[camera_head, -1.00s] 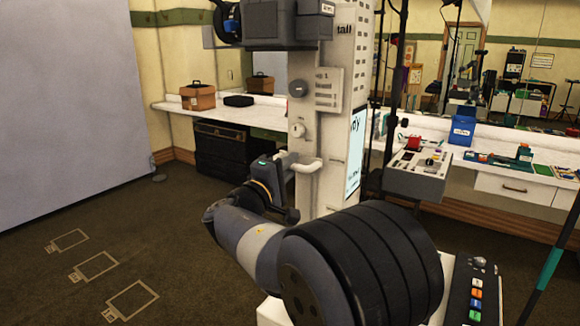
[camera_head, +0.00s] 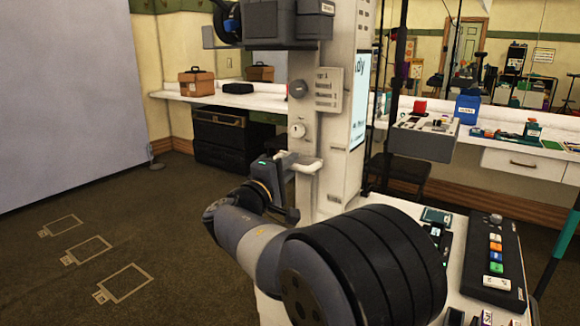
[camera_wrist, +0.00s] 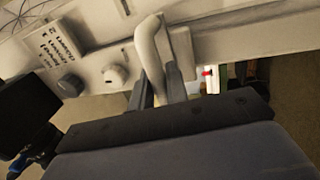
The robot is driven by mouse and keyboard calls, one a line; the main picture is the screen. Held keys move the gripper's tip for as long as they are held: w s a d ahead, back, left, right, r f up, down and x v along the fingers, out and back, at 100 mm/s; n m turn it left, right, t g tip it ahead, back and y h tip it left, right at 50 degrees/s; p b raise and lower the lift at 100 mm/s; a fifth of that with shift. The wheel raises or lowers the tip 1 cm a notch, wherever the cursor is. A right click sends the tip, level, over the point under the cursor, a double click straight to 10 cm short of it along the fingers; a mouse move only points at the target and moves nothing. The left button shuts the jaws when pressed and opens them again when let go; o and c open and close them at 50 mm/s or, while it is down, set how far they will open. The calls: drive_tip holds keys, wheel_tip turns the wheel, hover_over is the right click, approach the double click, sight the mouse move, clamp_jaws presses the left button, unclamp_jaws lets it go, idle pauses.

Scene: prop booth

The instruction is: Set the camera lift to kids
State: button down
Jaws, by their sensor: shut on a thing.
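The camera lift is a pale upright column (camera_head: 352,180) with a sliding carriage (camera_head: 302,120) and a dark camera head (camera_head: 270,22) at its top. A white loop handle (camera_head: 311,165) sticks out low on the carriage. My gripper (camera_head: 289,168) is shut on this handle. In the wrist view the handle (camera_wrist: 151,48) runs down between my two fingers (camera_wrist: 158,90). No height mark reading kids is readable.
A grey control box (camera_head: 425,142) stands right of the column. A white surface with a button console (camera_head: 494,255) is close at the right front. A counter (camera_head: 220,98) with an orange-brown case (camera_head: 196,81) runs behind. Floor outlines (camera_head: 88,248) lie at left on clear floor.

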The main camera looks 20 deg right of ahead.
wheel_tip(320, 180, down, 10)
drive_tip(key=b, duration=0.8)
drive_tip(key=shift+f, duration=0.15)
drive_tip(key=c, duration=1.6)
unclamp_jaws()
drive_tip(key=shift+o, duration=0.6)
drive_tip(key=shift+a, duration=0.1)
drive_tip(key=p+v, duration=0.2)
drive_tip(key=v, duration=0.8)
drive_tip(key=shift+s+a, duration=0.2)
drive_tip(key=shift+a, duration=0.05)
drive_tip(key=shift+d, duration=0.1)
drive_tip(key=r+x, duration=0.1)
drive_tip(key=x, duration=1)
drive_tip(key=shift+r, duration=0.3)
